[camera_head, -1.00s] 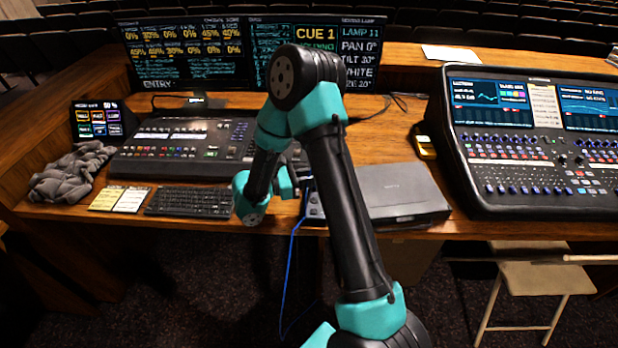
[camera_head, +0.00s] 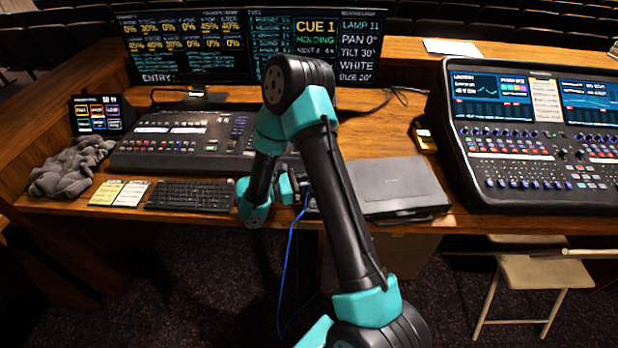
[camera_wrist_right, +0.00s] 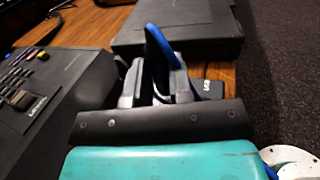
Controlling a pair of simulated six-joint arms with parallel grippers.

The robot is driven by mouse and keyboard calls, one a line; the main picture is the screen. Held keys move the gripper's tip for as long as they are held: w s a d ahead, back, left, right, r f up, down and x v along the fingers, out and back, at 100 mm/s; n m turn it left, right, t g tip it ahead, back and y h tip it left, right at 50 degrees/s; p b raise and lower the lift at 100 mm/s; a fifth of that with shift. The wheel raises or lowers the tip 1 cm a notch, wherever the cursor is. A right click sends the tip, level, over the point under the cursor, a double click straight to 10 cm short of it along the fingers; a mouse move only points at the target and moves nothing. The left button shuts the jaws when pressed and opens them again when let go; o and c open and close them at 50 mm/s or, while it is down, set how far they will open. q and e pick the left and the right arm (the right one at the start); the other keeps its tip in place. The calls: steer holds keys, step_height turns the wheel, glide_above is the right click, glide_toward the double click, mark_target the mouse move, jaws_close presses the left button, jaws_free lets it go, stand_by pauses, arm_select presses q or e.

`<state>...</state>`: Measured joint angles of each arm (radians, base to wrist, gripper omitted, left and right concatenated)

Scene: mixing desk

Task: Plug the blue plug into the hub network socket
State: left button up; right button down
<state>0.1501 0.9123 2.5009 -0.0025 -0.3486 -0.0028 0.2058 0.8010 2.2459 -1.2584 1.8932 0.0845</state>
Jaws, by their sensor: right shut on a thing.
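My right gripper (camera_wrist_right: 155,88) is shut on the blue plug, whose body is mostly hidden between the fingers. The blue cable (camera_wrist_right: 160,45) loops up from the fingers in the right wrist view. In the head view the cable (camera_head: 284,270) hangs over the desk's front edge toward the floor. The right gripper (camera_head: 298,188) is low at the desk front there, partly hidden by my arm. A small dark box with white lettering, apparently the hub (camera_wrist_right: 207,89), lies just right of the fingers in the wrist view. Its socket is not visible. My left gripper is not in view.
A closed grey laptop-like box (camera_head: 400,186) lies right of my arm. The lighting console (camera_head: 180,143) and keyboard (camera_head: 190,195) are on the left, with a grey cloth (camera_head: 72,168). A large mixing desk (camera_head: 530,150) stands on the right.

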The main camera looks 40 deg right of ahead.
steer(key=shift+f, duration=0.65)
steer(key=shift+f, duration=0.45)
stand_by(1.6)
steer(key=c, duration=0.9)
jaws_free()
steer(key=shift+c, duration=0.2)
steer(key=shift+w+a, duration=0.1)
steer(key=v, duration=1.7)
steer(key=shift+a+f, duration=0.1)
steer(key=shift+f, duration=0.05)
